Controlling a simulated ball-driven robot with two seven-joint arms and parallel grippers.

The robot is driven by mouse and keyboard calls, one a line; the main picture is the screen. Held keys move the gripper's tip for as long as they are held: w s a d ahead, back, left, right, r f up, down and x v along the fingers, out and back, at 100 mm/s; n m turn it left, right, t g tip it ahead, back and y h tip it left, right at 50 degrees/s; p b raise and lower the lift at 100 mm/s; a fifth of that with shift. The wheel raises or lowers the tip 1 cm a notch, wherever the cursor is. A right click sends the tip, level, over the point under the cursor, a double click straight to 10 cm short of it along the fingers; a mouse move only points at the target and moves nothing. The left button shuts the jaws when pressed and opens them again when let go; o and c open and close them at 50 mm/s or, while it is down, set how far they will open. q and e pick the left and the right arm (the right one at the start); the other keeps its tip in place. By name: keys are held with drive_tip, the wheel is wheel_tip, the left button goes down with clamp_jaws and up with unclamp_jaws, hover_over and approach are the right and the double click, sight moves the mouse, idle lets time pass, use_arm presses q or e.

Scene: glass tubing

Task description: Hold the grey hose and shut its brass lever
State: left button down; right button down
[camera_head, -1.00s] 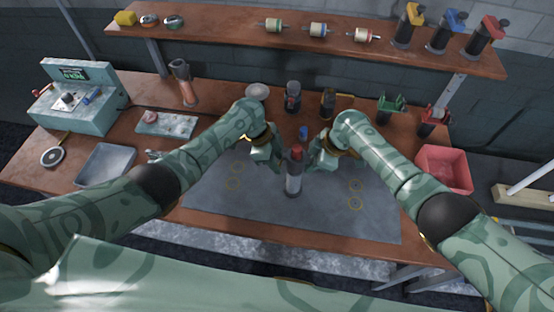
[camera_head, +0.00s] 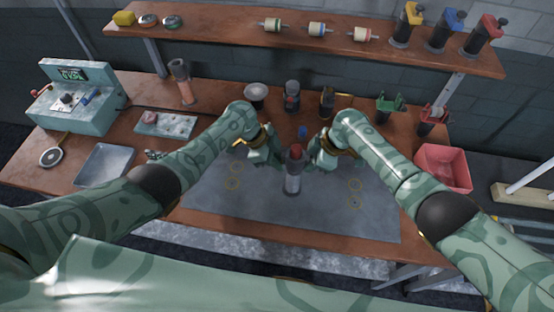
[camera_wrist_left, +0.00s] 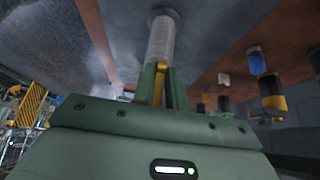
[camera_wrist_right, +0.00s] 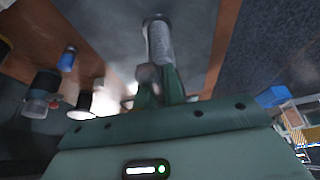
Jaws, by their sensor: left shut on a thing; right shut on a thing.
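The grey hose (camera_head: 292,180) stands upright on the dark mat (camera_head: 235,205), with a red part at its top. It also shows in the left wrist view (camera_wrist_left: 163,40) and the right wrist view (camera_wrist_right: 160,42). My left gripper (camera_head: 276,160) is at the left of its upper part, with its fingers (camera_wrist_left: 160,82) closed on a brass-coloured piece that looks like the lever (camera_wrist_left: 158,88). My right gripper (camera_head: 313,162) is at the right, with its fingers (camera_wrist_right: 160,88) closed at the hose's upper part. The fingers hide most of the lever and its exact angle.
A small blue piece (camera_head: 302,132) stands behind the hose. A grey tray (camera_head: 103,166) is at left and a red bin (camera_head: 443,167) at right. The mat around the hose is mostly clear.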

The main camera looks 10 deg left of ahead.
use_arm(q)
drive_tip(key=c, duration=1.4)
unclamp_jaws()
drive_tip(key=v, duration=1.2)
use_arm(e)
drive_tip(key=c, duration=1.4)
unclamp_jaws()
drive_tip(key=shift+r, duration=0.15)
